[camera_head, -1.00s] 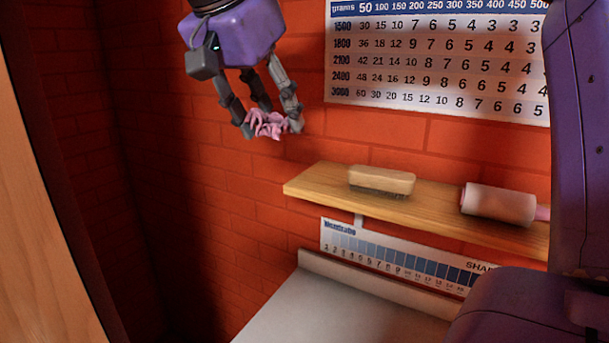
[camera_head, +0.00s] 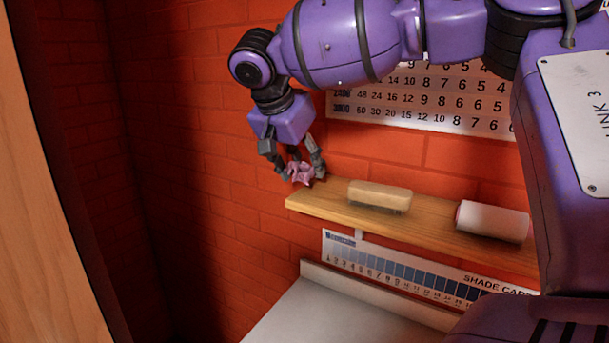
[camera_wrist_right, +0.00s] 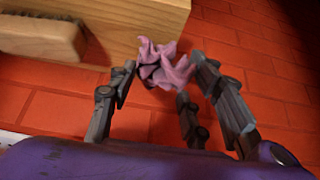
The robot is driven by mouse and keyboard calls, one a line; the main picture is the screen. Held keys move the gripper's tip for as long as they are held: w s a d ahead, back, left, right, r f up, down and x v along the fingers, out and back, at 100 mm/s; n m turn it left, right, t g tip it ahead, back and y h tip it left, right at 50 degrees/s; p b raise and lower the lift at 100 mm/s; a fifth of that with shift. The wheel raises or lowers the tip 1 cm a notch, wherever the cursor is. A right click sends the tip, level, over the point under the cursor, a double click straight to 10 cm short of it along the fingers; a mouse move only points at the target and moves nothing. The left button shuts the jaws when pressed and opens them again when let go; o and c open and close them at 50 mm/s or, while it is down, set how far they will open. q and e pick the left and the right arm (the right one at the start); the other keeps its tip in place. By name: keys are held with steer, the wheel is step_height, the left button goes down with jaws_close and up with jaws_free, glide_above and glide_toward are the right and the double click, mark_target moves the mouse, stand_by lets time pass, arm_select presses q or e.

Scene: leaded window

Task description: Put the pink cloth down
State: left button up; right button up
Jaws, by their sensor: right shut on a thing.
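The pink cloth (camera_head: 301,172) is a small crumpled bundle between the fingertips of my right gripper (camera_head: 303,178). The gripper is shut on it and points down at the left end of the wooden shelf (camera_head: 325,207). In the right wrist view the cloth (camera_wrist_right: 165,62) sits between the grey fingers, close to the shelf's end (camera_wrist_right: 120,22). I cannot tell whether the cloth touches the shelf. My left gripper is not in view.
A brush with a pale wooden back (camera_head: 380,195) lies on the shelf, right of the cloth. A white roller (camera_head: 492,221) lies farther right. A short stretch of shelf left of the brush is bare. A pale surface (camera_head: 330,315) is below, with a red brick wall (camera_head: 230,215) behind.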

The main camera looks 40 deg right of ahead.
step_height(320, 180, down, 3)
steer(key=shift+d+f, duration=0.1)
steer(key=shift+d, duration=0.05)
steer(key=o, duration=1)
steer(key=shift+w, duration=0.1)
